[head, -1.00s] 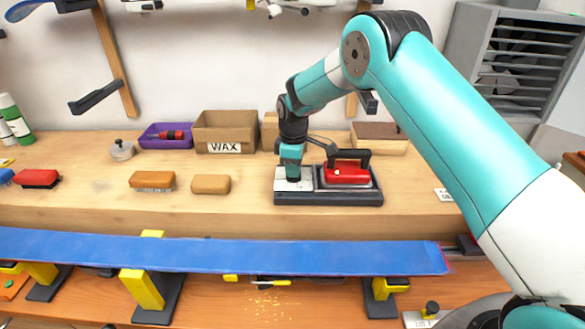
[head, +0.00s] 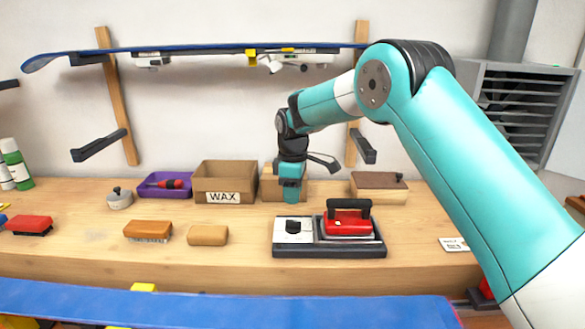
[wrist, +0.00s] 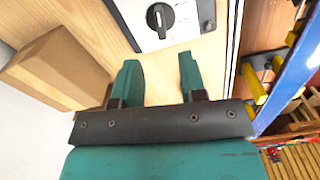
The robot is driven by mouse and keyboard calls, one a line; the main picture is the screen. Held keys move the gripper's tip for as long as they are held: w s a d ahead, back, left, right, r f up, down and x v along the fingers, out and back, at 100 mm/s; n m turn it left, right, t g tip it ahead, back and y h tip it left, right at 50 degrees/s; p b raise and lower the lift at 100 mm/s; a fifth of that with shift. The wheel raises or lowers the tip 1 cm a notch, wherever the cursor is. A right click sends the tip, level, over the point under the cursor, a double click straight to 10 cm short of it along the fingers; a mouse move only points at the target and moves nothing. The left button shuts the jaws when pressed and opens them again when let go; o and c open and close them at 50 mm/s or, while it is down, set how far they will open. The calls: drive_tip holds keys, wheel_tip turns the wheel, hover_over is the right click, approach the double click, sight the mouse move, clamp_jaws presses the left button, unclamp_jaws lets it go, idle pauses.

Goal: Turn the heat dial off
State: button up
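The heat dial (head: 293,226) is a black knob on the white panel (head: 285,238) at the left of the iron's base. It also shows at the top of the wrist view (wrist: 160,18), with a pale mark on it; I cannot read its setting. A red iron (head: 347,222) with a black handle rests on the base, right of the dial. My gripper (wrist: 158,68) is open and empty, its two teal fingers apart. In the head view my gripper (head: 291,199) is above and slightly behind the dial, clear of it.
A WAX box (head: 225,182) and a smaller cardboard box (head: 270,187) stand behind the panel. A brush (head: 148,231) and a tan block (head: 207,235) lie to the left. A blue ski (head: 220,308) runs along the front. Bench right of the base is mostly clear.

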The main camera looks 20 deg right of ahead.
wheel_tip(320, 180, up, 9)
drive_tip(key=shift+b, duration=0.45)
drive_tip(key=s+a+r+m+y, duration=0.1)
drive_tip(key=s+a+r, duration=0.1)
drive_tip(key=s, duration=0.7)
drive_tip(key=s+a+r+m+y, duration=0.1)
drive_tip(key=s+r, duration=0.2)
drive_tip(key=s, duration=0.6)
drive_tip(key=s+a+f+m+y, duration=0.1)
drive_tip(key=s+f, duration=0.1)
drive_tip(key=s, duration=0.8)
drive_tip(key=s+a+f+m+y, duration=0.1)
drive_tip(key=s+m, duration=0.1)
drive_tip(key=s, duration=0.9)
drive_tip(key=shift+s+f+m, duration=0.15)
drive_tip(key=shift+f+m, duration=0.15)
drive_tip(key=shift+f, duration=0.1)
